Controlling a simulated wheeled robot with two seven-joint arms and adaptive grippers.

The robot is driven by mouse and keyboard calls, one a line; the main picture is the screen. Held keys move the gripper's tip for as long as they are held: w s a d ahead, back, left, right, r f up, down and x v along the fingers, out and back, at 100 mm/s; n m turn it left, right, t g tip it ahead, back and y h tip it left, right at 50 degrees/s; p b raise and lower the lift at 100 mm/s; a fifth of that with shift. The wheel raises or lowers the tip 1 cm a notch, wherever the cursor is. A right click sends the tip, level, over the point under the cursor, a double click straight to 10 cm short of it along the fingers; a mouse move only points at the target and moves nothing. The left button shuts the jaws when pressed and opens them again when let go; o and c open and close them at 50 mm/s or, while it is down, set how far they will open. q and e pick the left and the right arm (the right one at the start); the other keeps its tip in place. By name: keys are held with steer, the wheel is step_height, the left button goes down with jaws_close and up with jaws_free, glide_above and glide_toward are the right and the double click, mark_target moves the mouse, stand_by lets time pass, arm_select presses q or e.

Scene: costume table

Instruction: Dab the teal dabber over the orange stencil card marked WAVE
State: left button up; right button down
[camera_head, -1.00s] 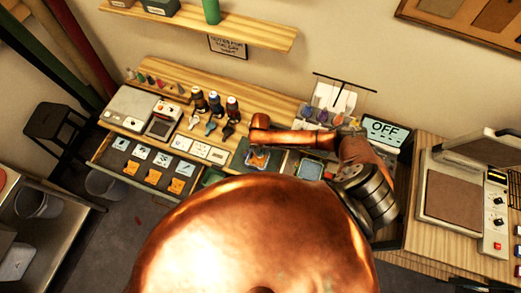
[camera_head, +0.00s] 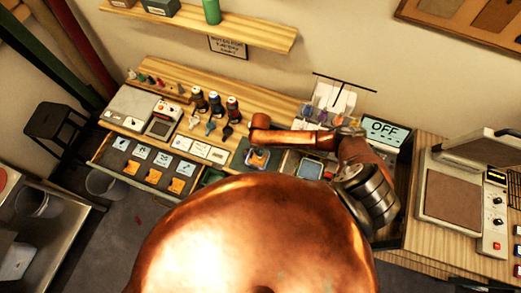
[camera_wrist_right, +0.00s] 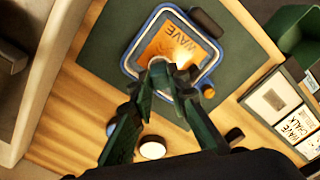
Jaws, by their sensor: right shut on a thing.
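The orange stencil card marked WAVE (camera_wrist_right: 183,40) lies inside a blue-edged frame (camera_wrist_right: 217,50) on a dark green mat (camera_wrist_right: 105,42). In the head view the card (camera_head: 258,160) shows small below my right wrist. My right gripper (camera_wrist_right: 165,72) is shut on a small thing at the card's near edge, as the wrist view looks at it. The fingers hide most of that thing, so its teal colour cannot be made out; I take it for the dabber. Whether it touches the card cannot be told. My left gripper is not in view.
A tray with a blue pad (camera_head: 311,169) stands right of the mat. Several bottles (camera_head: 215,103) stand behind, and pale cards (camera_head: 206,151) lie to the left. A green bin (camera_wrist_right: 300,38) is beside the mat in the wrist view.

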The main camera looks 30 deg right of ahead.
steer(key=shift+s, duration=0.15)
step_height(320, 180, up, 3)
steer(key=p, duration=0.3)
steer(key=shift+f, duration=0.15)
steer(key=shift+r, duration=2.15)
steer(key=shift+w+a+f+b, duration=0.1)
steer(key=shift+a+f+b, duration=0.25)
steer(key=shift+f, duration=0.65)
steer(key=shift+w+a+f+b, duration=0.15)
steer(key=shift+f+b, duration=0.4)
steer(key=shift+f, duration=0.4)
steer(key=shift+w+a+f+b, duration=0.1)
steer(key=shift+a+f+b, duration=0.25)
steer(key=shift+f, duration=0.65)
steer(key=shift+d, duration=0.1)
steer(key=shift+f+b, duration=0.35)
steer(key=shift+f, duration=0.2)
steer(key=shift+s+f+p, duration=0.1)
steer(key=shift+p, duration=0.2)
